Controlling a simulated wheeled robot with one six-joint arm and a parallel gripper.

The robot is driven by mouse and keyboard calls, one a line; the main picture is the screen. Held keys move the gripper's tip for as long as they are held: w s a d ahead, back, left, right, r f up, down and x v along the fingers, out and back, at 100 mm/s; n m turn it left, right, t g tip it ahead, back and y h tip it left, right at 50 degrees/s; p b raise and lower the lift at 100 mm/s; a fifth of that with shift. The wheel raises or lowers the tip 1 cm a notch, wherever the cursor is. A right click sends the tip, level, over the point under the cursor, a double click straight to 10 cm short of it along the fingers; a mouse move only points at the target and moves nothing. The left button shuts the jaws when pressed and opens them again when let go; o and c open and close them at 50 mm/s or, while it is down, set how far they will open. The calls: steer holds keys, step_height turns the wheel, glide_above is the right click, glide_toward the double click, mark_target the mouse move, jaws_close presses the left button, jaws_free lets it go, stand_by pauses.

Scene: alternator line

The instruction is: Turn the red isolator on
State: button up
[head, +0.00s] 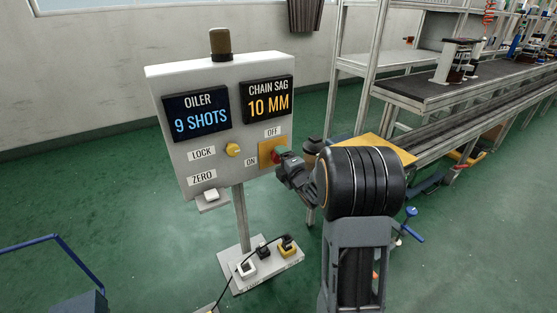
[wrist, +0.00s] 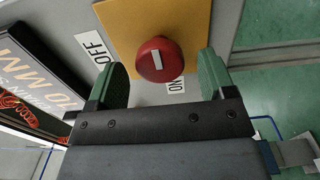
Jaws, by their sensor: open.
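The red isolator knob (wrist: 168,62) sits on a yellow plate (wrist: 190,22) on the grey panel. A white bar on its face runs roughly up and down in the wrist view, more in line with the ON label (wrist: 174,87) below than with the OFF label (wrist: 94,46) to its left. My gripper (wrist: 163,80) is open, with one green finger on each side of the knob. I cannot tell whether the fingers touch it. In the head view the knob (head: 283,153) is mostly hidden behind my gripper (head: 279,160).
The panel (head: 225,80) carries an OILER display (head: 197,114), a CHAIN SAG display (head: 268,99), a yellow LOCK knob (head: 233,150) and a ZERO button (head: 211,194). A plug strip (head: 262,265) lies at the post's foot. A conveyor line (head: 450,120) stands to the right.

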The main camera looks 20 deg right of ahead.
steer(key=shift+w+a, duration=0.15)
steer(key=shift+w, duration=0.95)
steer(key=c, duration=0.9)
